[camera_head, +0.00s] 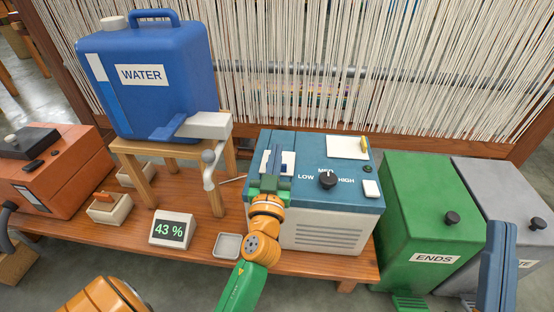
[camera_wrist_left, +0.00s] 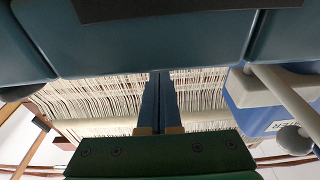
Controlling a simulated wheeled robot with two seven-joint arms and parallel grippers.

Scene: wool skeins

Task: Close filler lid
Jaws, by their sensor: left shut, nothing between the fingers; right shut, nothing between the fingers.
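The blue machine (camera_head: 313,203) with the LOW, MED and HIGH marks stands on the wooden bench. A white panel (camera_head: 290,158), perhaps the filler lid or its opening, lies at the left of its top; my left gripper partly hides it, and I cannot tell whether a lid is open. My left gripper (camera_head: 278,151) is shut and empty, above that panel; I cannot tell if it touches. In the left wrist view, its fingers (camera_wrist_left: 158,78) are together, near a dark blue surface (camera_wrist_left: 150,45). My right gripper (camera_head: 502,228) is shut and empty at the lower right, away from the machine.
A blue WATER canister (camera_head: 150,90) with a tap stands on a wooden stool left of the machine. A 43 % display (camera_head: 172,229) and a small tray (camera_head: 228,246) sit on the bench. A green ENDS bin (camera_head: 425,205) and a grey bin (camera_head: 495,190) stand right.

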